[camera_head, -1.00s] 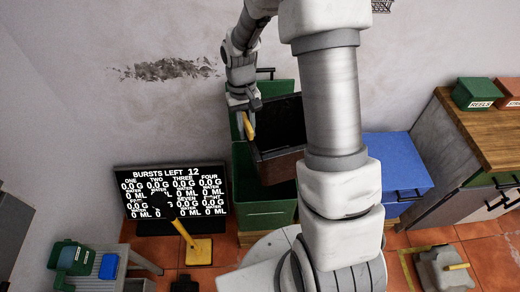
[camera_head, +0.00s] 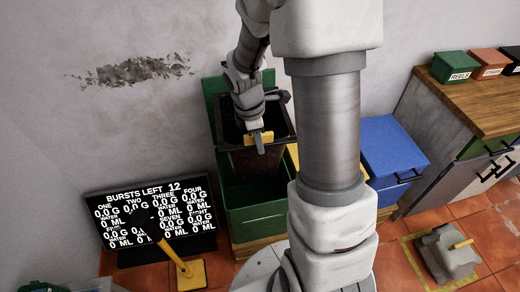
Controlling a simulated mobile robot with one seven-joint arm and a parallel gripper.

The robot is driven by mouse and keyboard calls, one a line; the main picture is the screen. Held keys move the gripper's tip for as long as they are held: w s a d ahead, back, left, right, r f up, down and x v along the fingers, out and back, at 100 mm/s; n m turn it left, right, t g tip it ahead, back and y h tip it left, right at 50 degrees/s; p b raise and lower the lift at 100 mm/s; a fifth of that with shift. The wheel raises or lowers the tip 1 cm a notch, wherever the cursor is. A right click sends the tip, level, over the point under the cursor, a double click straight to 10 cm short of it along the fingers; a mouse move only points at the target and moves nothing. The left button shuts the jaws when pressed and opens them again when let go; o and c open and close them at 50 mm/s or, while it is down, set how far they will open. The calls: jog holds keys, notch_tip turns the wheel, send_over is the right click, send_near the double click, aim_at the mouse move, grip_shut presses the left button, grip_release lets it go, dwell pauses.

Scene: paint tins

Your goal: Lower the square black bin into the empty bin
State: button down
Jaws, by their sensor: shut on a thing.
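The square black bin (camera_head: 243,161) hangs from my gripper (camera_head: 259,145), its dark rim up and its front wall looking brownish. It is roughly upright, over the rear part of the open green bin (camera_head: 257,222). My gripper is shut on the black bin's near rim, by a yellow piece. The green bin's inside looks dark and empty where it shows, and its lid stands open behind. I cannot tell whether the black bin's lower end is below the green rim. My arm hides the green bin's right side.
A blue bin (camera_head: 393,150) with its lid shut stands to the right, behind my arm. A scoreboard (camera_head: 150,218) and a yellow-based stand (camera_head: 190,273) are at left. A wooden counter (camera_head: 468,105) holds small boxes. A grey block (camera_head: 449,250) lies on the tiled floor.

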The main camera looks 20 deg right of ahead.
jog(key=shift+d+f+n, duration=0.1)
jog(key=shift+f+n, duration=0.1)
jog(key=shift+n, duration=0.1)
jog(key=shift+f+b, duration=0.3)
jog(key=shift+b, duration=0.1)
notch_tip(320, 180, down, 18)
jog(key=b, duration=1.3)
jog(key=shift+f, duration=0.15)
